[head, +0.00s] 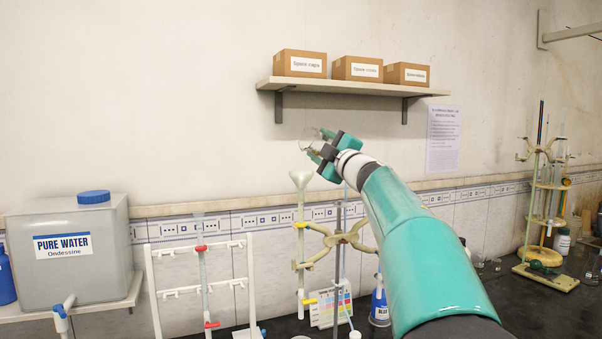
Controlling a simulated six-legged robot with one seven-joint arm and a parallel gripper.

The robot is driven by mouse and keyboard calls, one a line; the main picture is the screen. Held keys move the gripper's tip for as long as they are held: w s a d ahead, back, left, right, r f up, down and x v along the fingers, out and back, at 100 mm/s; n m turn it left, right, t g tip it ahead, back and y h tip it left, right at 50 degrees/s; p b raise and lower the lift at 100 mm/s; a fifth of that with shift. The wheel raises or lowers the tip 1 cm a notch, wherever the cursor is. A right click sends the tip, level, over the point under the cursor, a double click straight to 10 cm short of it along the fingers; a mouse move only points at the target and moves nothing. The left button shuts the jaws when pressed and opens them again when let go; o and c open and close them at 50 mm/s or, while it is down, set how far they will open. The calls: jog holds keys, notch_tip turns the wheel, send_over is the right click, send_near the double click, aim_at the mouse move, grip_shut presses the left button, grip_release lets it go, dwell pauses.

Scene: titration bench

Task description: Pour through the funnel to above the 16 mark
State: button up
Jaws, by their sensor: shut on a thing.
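A white funnel (301,179) sits upright on top of a narrow tube (300,245) held by the clamp of a stand (340,240). Several coloured clips show along the tube; its marks and liquid level are too small to read. My gripper (317,151) is just above and to the right of the funnel. It is shut on a small clear glass vessel (312,144), which shows only as faint edges against the wall. The vessel looks tilted, but I cannot tell how much liquid is in it. No stream into the funnel is visible.
A white rack (155,290) with a glass tube and red clips stands left of the funnel. A grey water tank (70,255) is farther left. A shelf (350,88) with three boxes hangs above. Another stand (545,200) is at the right.

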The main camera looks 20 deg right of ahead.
jog(key=shift+s+r, duration=0.15)
jog(key=shift+s, duration=0.05)
jog(key=shift+w+n, duration=0.15)
jog(key=shift+n, duration=0.15)
jog(key=shift+s+n, duration=0.2)
jog(key=shift+n, duration=0.1)
jog(key=shift+w+a+n+y, duration=0.1)
jog(key=shift+w+n+y, duration=0.05)
jog(key=shift+n+y, duration=0.2)
jog(key=shift+a+n, duration=0.1)
jog(key=shift+n, duration=0.15)
jog(key=shift+r+y, duration=0.15)
jog(key=shift+y, duration=0.1)
jog(key=shift+d+n, duration=0.3)
jog(key=shift+n, duration=0.1)
jog(key=shift+n+b, duration=0.3)
dwell(0.4)
